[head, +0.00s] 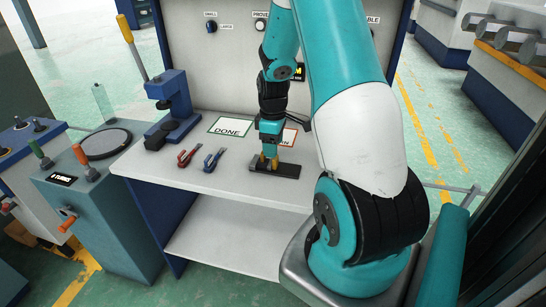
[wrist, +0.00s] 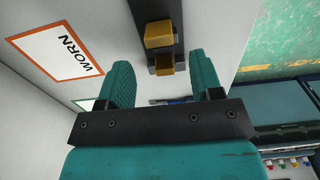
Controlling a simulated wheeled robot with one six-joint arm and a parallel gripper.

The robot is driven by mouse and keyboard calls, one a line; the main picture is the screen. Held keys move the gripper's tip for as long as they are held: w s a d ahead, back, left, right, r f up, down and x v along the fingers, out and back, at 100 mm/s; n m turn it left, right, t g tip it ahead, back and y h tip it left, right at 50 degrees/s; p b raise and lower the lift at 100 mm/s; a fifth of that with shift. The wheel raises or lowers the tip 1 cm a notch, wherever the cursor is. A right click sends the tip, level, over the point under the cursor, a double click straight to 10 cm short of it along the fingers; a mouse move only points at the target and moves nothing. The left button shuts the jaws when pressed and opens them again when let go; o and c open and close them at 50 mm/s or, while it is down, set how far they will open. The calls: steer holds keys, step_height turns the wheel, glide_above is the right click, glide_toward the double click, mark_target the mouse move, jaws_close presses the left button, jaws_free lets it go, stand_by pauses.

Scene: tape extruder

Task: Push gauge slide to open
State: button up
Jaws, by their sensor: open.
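The gauge is a dark flat bar (head: 286,172) with brass-yellow blocks on it, lying near the front edge of the bench. In the wrist view its dark bar (wrist: 155,9) runs down from the top edge, with a larger yellow block (wrist: 158,34) and a smaller brass block (wrist: 167,69) below it. I cannot tell for sure which block is the slide. My gripper (head: 268,156) points down at the gauge's left part. In the wrist view my gripper (wrist: 163,72) is open, its teal fingers either side of the smaller block; contact is not clear.
A green-edged DONE card (head: 231,126) and an orange-edged WORN card (wrist: 59,52) lie on the bench. Red pliers (head: 188,155) and blue pliers (head: 214,158) lie to the gauge's left. A blue press (head: 175,105) stands farther left. Bench space between pliers and gauge is clear.

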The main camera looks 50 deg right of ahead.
mark_target(273, 162)
step_height(273, 162, down, 5)
stand_by(0.3)
